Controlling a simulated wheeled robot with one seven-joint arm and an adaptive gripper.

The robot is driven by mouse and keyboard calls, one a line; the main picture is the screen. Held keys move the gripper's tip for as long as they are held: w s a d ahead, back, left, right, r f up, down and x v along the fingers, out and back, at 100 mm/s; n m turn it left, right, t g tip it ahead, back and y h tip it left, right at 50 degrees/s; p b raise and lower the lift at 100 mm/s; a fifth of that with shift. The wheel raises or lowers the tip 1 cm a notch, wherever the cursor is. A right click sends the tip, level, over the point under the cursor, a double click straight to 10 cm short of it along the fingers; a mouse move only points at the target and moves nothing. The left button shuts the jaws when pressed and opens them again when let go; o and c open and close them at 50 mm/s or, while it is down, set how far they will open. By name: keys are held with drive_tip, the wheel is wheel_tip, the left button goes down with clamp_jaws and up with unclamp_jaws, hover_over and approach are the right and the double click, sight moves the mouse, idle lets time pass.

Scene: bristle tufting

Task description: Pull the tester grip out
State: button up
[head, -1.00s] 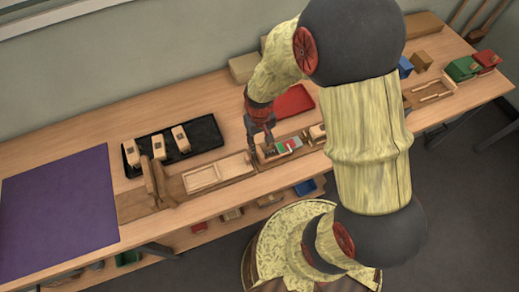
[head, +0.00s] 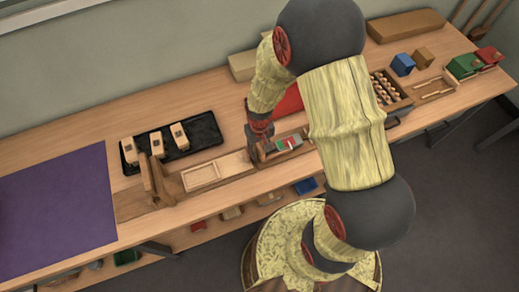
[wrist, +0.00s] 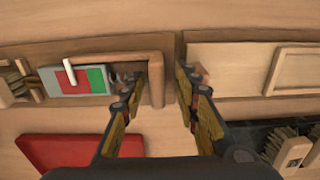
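The tester (wrist: 85,80) is a grey block with a red and green face and a white pointer (wrist: 69,68). It sits in a wooden frame (wrist: 130,59) on the bench and also shows in the head view (head: 287,143). A small grey metallic part (wrist: 117,81) lies at the tester's end, partly hidden by my left-hand finger; I cannot tell whether it is the grip. My gripper (wrist: 167,82) is open, its fingertips apart over the frame's end wall, with nothing seen clasped. In the head view my gripper (head: 260,153) is at the tester's left end.
A red tray (wrist: 75,154) lies beside the tester. A shallow wooden tray (head: 202,175) is to the left in the head view, with a black tray (head: 205,133) of brush blocks behind. A purple mat (head: 60,205) covers the bench's left part.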

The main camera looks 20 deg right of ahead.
drive_tip(key=shift+c, duration=1.2)
clamp_jaws()
